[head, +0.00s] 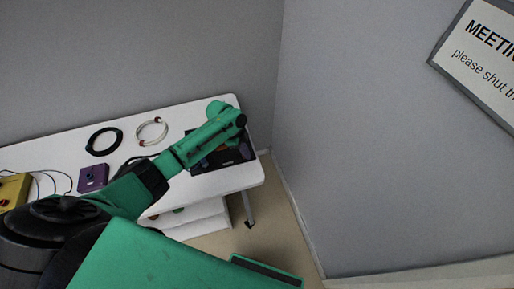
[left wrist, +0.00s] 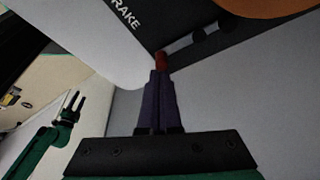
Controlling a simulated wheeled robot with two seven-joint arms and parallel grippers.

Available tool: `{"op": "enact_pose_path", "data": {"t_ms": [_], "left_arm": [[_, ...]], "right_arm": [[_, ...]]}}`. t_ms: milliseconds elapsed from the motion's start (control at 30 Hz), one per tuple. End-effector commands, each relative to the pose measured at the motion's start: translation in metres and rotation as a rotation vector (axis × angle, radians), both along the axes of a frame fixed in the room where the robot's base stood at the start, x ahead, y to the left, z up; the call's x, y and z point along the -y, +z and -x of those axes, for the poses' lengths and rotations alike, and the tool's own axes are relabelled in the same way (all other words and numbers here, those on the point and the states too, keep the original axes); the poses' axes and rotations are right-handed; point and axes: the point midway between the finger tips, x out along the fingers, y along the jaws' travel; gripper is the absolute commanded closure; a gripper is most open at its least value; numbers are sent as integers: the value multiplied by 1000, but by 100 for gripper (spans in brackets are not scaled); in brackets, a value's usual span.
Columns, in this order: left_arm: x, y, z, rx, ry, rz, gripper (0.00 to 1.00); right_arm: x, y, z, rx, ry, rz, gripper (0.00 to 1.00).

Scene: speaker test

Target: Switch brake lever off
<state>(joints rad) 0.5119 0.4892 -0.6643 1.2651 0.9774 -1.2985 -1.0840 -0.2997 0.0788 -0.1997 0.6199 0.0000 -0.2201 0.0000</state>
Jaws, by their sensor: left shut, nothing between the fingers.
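My left gripper (left wrist: 158,74) is shut and empty, its purple fingers together in the left wrist view. A small red piece (left wrist: 161,60) shows right at the fingertips; it looks like the lever's tip, and I cannot tell whether they touch.
The white table (head: 60,150) holds a black cable loop (head: 104,141), a pale cable loop (head: 152,131), a purple box (head: 93,177) and a yellow box (head: 14,190) with wires. Grey walls stand behind and to the right. An orange shape (left wrist: 260,7) shows in the left wrist view.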

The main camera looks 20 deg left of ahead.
Motion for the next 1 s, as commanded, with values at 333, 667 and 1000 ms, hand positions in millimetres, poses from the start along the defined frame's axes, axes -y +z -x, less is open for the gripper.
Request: {"op": "enact_pose_path", "data": {"t_ms": [333,667,1000], "left_arm": [[-8,0,7,0,-55,0,100],[-7,-3,-1,1,-52,0,100],[-5,0,-10,0,-53,0,100]], "right_arm": [[0,-1,0,0,0,0,50],[0,-11,0,0,1,0,50],[0,-19,0,0,1,0,50]]}}
